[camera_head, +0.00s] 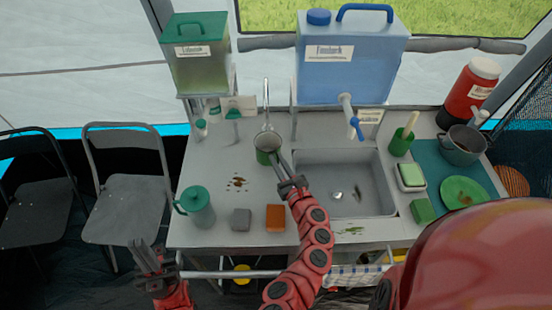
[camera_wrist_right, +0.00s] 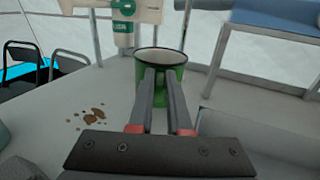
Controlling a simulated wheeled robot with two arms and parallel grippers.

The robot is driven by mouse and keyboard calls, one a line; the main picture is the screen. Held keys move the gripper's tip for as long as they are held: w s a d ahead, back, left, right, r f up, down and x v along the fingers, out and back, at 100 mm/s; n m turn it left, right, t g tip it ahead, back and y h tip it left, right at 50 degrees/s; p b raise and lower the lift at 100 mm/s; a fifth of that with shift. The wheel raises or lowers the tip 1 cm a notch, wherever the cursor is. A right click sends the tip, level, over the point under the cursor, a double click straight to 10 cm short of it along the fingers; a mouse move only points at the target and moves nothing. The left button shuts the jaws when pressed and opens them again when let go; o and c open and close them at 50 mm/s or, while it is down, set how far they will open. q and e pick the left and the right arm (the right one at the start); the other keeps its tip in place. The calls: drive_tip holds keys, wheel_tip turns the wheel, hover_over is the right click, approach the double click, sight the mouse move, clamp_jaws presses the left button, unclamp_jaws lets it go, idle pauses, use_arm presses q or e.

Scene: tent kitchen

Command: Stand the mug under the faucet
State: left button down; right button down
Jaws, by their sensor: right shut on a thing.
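The green mug (camera_head: 263,157), with a dark rim and pale inside, is upright at the left of the sink. My right gripper (camera_head: 278,160) is shut on the mug's near side; the wrist view shows both fingers against the mug (camera_wrist_right: 174,58). I cannot tell whether its base touches the counter. The blue water tank (camera_head: 350,65) has a spigot with a blue handle (camera_head: 355,126) over the sink, right of the mug. My left gripper (camera_head: 152,262) is open and empty, low beside the counter's left front.
The sink basin (camera_head: 365,200) is right of the mug. A green jug (camera_head: 197,206), grey block (camera_head: 241,219) and orange sponge (camera_head: 275,218) stand along the front. Brown spots (camera_head: 238,182) mark the counter. A green dispenser (camera_head: 196,60) stands at back left.

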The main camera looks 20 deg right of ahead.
drive_tip(key=shift+w+d+f, duration=0.15)
drive_tip(key=shift+w+f, duration=0.6)
drive_tip(key=shift+f, duration=0.2)
drive_tip(key=shift+w+d+f, duration=0.1)
drive_tip(key=shift+w+f, duration=0.6)
drive_tip(key=shift+f, duration=0.25)
drive_tip(key=shift+f, duration=0.1)
drive_tip(key=c, duration=1.3)
unclamp_jaws()
drive_tip(key=shift+f, duration=0.1)
drive_tip(key=o, duration=0.5)
drive_tip(key=shift+c, duration=0.2)
